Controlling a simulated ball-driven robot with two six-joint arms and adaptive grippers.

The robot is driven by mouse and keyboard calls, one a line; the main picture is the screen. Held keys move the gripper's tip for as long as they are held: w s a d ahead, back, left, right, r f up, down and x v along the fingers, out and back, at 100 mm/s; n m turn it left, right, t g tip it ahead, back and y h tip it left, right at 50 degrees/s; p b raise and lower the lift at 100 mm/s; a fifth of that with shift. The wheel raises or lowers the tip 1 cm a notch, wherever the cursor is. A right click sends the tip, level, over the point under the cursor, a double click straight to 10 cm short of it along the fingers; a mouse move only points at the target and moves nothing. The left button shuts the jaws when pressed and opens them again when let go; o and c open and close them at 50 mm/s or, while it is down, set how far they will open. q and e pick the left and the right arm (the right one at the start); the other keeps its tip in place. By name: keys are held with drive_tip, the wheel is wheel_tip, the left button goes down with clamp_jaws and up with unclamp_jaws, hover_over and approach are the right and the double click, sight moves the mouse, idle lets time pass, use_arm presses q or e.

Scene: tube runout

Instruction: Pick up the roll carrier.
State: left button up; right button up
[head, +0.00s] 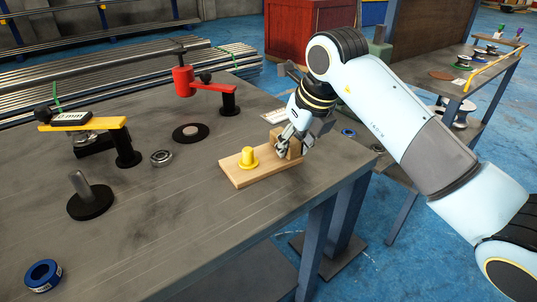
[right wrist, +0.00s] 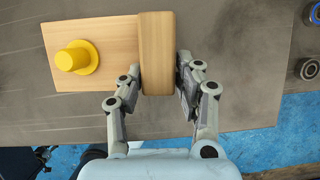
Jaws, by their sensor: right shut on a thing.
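The roll carrier (head: 263,173) is a pale wooden board with an upright wooden block at its right end. A yellow flanged peg (head: 248,158) stands on the board. The carrier appears to lie flat on the grey bench near its right edge. My right gripper (head: 289,141) is shut on the end block, with one finger on each side. The right wrist view shows the block (right wrist: 157,55) between the fingers of the gripper (right wrist: 158,88), with the board and the yellow peg (right wrist: 77,57) to the left. My left gripper is not in view.
On the bench (head: 190,225) are a red clamp-like stand (head: 183,82), a yellow-armed stand (head: 120,135), a bearing ring (head: 161,158), a black base with a steel post (head: 90,200) and a blue ring (head: 43,275). The bench front is mostly clear. A second bench with spools (head: 459,115) stands at right.

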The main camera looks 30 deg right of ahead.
clamp_jaws()
